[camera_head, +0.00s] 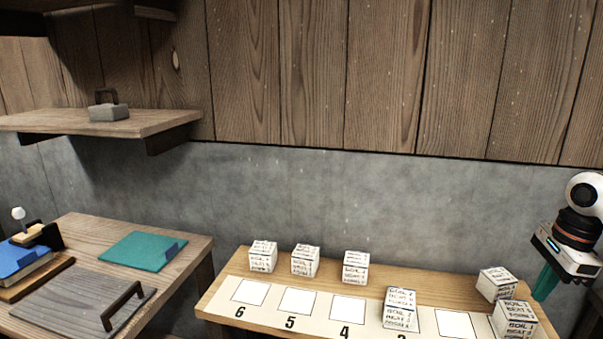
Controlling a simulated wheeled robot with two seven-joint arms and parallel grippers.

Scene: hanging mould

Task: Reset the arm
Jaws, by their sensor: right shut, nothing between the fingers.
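My right gripper (545,283) is at the right edge of the head view, pointing down. Its green fingers are shut and empty, just right of a white lettered cube (496,284) at the bench's back right. I cannot tell whether they touch. My right arm's white and black links show above it. My left gripper is not in view.
A wooden bench (232,272) holds several lettered cubes and a strip with numbered squares (272,308). At left, a table (92,228) holds a teal folder (142,251), a blue book and a handled board (75,303). A shelf (40,122) bears a grey handled block (109,113).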

